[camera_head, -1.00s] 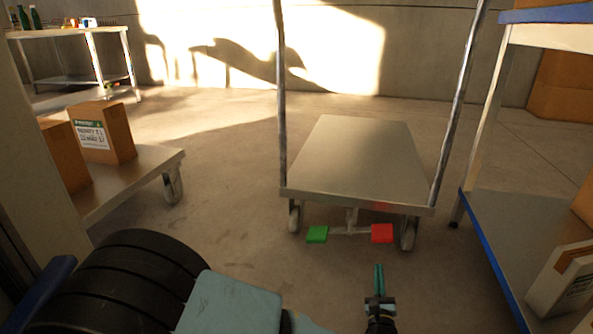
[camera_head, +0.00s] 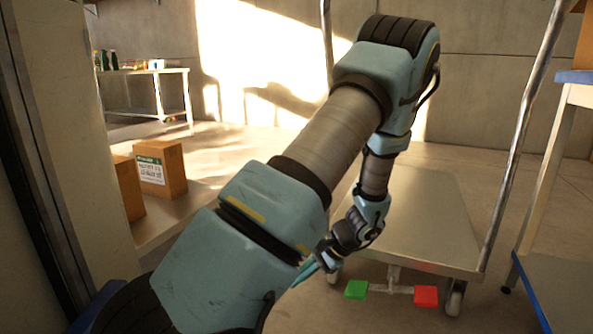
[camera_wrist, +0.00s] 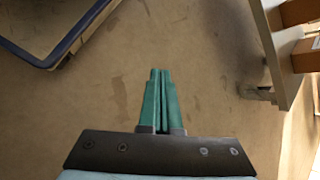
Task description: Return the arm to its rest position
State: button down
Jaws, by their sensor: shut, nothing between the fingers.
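My arm rises from the lower left and bends in the middle of the head view, in front of the trailer. My gripper (camera_head: 308,272) hangs at its end, left of the trailer's pedals and mostly behind my arm. In the wrist view its two green fingers (camera_wrist: 159,75) are together with nothing between them, above bare floor. The trailer (camera_head: 440,215) is a grey flat cart with upright metal poles. A green pedal (camera_head: 356,290) and a red pedal (camera_head: 426,296) sit low at its near end. My arm hides the trailer's left part.
A low platform at left carries cardboard boxes (camera_head: 163,168). A table (camera_head: 160,75) with bottles stands at the back left. A blue-edged shelf (camera_head: 560,280) stands at right. A wall panel (camera_head: 65,140) is close at left. A dark blue-edged frame (camera_wrist: 60,52) shows in the wrist view.

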jog(key=s+a+r+n+h+p, duration=0.1)
jog(key=s+a+r+n+h, duration=0.15)
jog(key=r, duration=0.35)
jog(key=s+a+r+n+t+h+p, duration=0.1)
jog(key=s+a+r+n+h, duration=0.2)
jog(key=r, duration=0.4)
jog(key=s+a+r+n+h+p, duration=0.1)
jog(key=s+a+r+n+h, duration=0.1)
jog(key=s+r+n+h, duration=0.3)
notch_tip(320, 180, up, 39)
jog(key=w+y+p, duration=0.2)
jog(key=p, duration=3.5)
jog(key=shift+w+d+m+p, duration=0.25)
jog(key=shift+m+p, duration=0.05)
jog(key=shift+m, duration=0.15)
